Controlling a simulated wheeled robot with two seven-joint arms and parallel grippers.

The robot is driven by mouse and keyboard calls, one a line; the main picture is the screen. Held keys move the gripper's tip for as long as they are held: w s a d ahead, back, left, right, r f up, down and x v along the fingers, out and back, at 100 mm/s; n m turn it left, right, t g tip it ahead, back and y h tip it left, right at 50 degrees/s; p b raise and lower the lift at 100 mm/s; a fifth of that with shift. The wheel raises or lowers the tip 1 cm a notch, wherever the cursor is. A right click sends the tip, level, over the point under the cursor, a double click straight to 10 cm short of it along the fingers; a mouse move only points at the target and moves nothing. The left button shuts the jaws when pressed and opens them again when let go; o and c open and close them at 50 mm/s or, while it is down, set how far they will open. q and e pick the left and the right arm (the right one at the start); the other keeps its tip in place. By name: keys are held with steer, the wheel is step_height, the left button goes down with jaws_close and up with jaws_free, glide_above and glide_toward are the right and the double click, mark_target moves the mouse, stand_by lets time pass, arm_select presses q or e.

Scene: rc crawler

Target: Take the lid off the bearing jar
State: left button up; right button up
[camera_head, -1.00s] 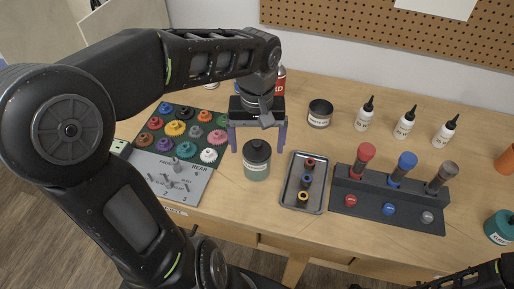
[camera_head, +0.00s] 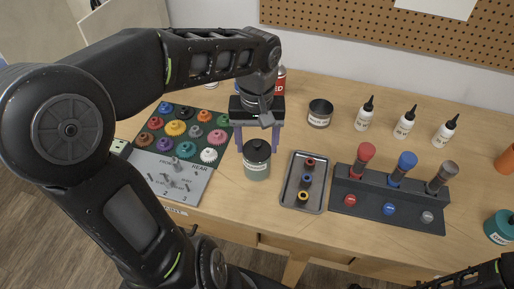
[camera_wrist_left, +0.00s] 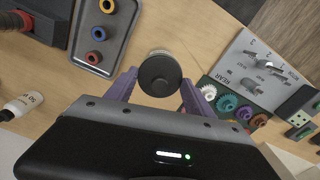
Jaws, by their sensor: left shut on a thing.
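In the left wrist view the fingers (camera_wrist_left: 159,82) meet the lid's edge. Part of my right arm shows at the bottom right corner; its gripper is out of view.
A metal tray (camera_head: 290,195) with small coloured rings lies just right of the jar. A dark rack (camera_head: 388,207) with coloured-handled tools stands further right. A gear board (camera_head: 180,150) is to the left. A tin (camera_head: 320,114) and several white bottles (camera_head: 365,115) stand behind.

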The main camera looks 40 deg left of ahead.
mark_target(257, 142)
arm_select(q)
steer(key=shift+c, duration=0.6)
steer(key=shift+r, duration=0.1)
steer(key=shift+r, duration=0.25)
step_height(257, 142, up, 6)
steer(key=shift+f+b, duration=0.1)
steer(key=shift+b, duration=0.2)
step_height(257, 142, up, 4)
steer(key=shift+f+p, duration=0.2)
steer(key=shift+p, duration=0.65)
steer(key=shift+d+f, duration=0.1)
